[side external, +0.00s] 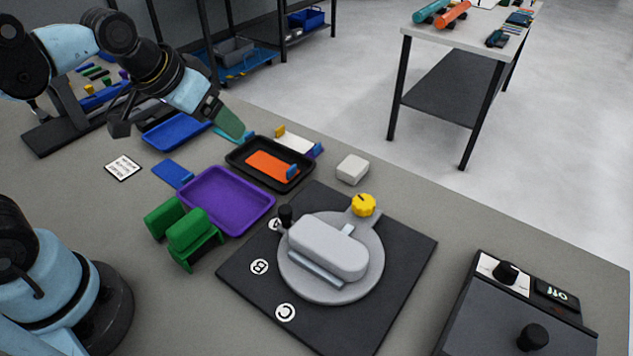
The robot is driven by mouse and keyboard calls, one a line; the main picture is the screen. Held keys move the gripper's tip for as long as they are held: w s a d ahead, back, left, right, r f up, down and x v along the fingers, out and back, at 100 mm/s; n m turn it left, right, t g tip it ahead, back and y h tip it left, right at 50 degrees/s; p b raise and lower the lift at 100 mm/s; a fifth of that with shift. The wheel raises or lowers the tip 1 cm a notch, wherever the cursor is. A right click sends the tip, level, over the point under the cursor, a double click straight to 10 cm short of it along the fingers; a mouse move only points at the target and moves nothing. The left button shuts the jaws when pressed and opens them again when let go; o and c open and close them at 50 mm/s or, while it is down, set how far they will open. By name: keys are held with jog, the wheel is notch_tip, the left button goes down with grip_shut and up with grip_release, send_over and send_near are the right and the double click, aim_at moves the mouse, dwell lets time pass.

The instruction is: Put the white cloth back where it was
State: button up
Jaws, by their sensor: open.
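A small off-white folded block, which looks like the white cloth (352,169), lies on the grey table to the right of the black tray. It is flat and nothing touches it. My gripper (226,120) is at the upper left, above the back of the table, near the black tray (236,163). It is apart from the white cloth and seems to hold nothing. Its fingers are seen at an angle and partly overlap, with a green piece showing at the tip.
A grey casing on a round plate (330,285) sits on a black mat (400,250), with a yellow knob (363,205). A purple tray (215,222), green clamps (188,235), a blue tray (175,132) and an orange sheet (265,166) are left. A control box (500,320) stands right.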

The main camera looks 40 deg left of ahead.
jog(key=s+f, duration=0.1)
jog(key=s+a+f, duration=0.1)
jog(key=shift+s+f+t, duration=0.3)
jog(key=shift+s+t, duration=0.05)
jog(key=shift+t, duration=0.05)
